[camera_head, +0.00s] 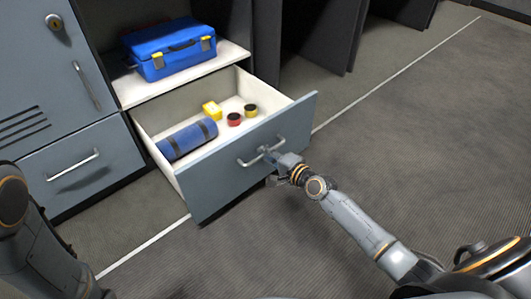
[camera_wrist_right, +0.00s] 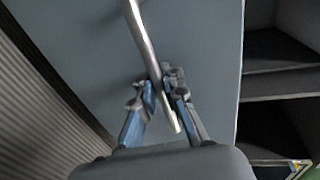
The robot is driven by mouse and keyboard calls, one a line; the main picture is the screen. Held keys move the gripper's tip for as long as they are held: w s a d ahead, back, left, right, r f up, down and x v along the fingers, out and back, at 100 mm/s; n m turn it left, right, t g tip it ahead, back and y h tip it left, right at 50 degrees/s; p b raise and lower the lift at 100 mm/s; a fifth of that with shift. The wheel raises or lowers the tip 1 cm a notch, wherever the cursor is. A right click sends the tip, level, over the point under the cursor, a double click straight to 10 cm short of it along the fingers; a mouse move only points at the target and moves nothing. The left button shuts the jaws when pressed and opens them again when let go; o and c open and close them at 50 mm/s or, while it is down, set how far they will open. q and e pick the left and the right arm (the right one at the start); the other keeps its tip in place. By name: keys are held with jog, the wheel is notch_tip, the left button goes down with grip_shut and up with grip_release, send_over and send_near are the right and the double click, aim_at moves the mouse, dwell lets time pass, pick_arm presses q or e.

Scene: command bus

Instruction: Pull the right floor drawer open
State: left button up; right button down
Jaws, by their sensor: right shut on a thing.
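The right floor drawer (camera_head: 245,152) stands well out from its cabinet in the head view, its grey-blue front facing me. My right gripper (camera_head: 270,155) is at the drawer's bar handle (camera_head: 252,161). In the right wrist view the two fingers (camera_wrist_right: 160,98) are shut around the metal handle (camera_wrist_right: 143,38) near one end. My left arm shows at the lower left of the head view; its gripper is out of view.
A blue case (camera_head: 172,52) sits on the white shelf above the drawer. A closed left drawer (camera_head: 80,166) with its own handle is beside it, below a locker door (camera_head: 45,65). The carpeted floor (camera_head: 400,150) to the right and in front is clear. Dark panels stand behind.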

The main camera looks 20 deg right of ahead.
jog(key=shift+d+r, duration=0.1)
jog(key=c, duration=1.7)
grip_release()
jog(key=v, duration=1.2)
